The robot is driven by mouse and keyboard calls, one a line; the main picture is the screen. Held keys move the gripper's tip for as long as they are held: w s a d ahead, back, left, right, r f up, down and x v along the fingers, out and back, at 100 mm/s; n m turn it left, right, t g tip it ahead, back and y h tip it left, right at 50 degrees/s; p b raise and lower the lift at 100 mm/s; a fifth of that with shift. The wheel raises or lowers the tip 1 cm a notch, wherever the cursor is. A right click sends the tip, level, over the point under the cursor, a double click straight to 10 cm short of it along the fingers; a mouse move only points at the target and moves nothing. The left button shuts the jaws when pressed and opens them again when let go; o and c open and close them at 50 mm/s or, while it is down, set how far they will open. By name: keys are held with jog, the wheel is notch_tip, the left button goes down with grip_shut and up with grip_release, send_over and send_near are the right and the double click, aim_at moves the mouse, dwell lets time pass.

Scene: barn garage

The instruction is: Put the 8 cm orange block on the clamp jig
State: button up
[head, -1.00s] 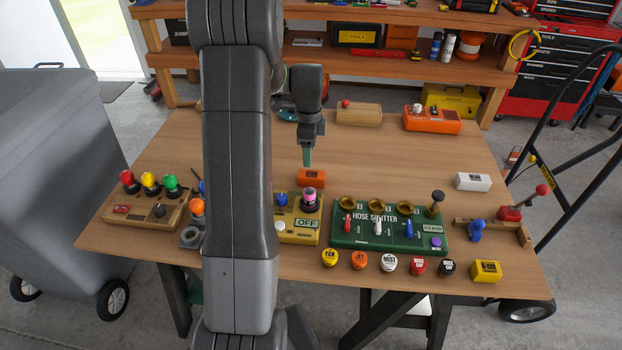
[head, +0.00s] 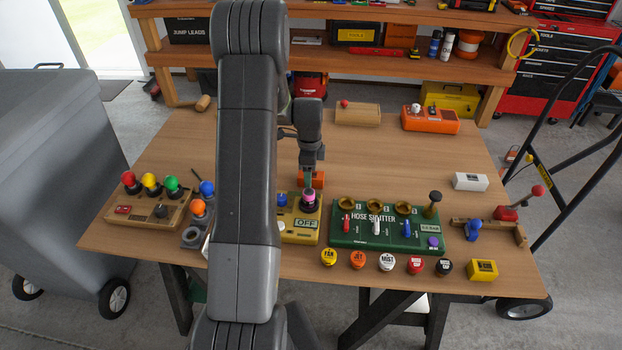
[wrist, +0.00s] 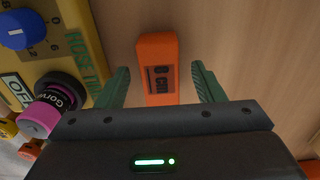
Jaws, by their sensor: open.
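The orange block (head: 318,180), marked "8 CM" in the wrist view (wrist: 158,60), lies on the table behind the yellow hose timer box. My gripper (wrist: 162,86) is open, its green fingers on either side of the block's near part, with a gap at each side. In the head view my gripper (head: 309,184) hides part of the block. What looks like the clamp jig (head: 514,233), a wooden piece with a red clamp and a blue knob, sits at the table's right edge.
The yellow timer box (head: 300,232) with its pink-topped knob (wrist: 38,118) stands close beside my gripper. The green hose splitter (head: 390,238) lies between block and jig. A white block (head: 470,181) and a yellow block (head: 483,269) are near the jig.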

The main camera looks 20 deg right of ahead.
jog(key=c, duration=1.2)
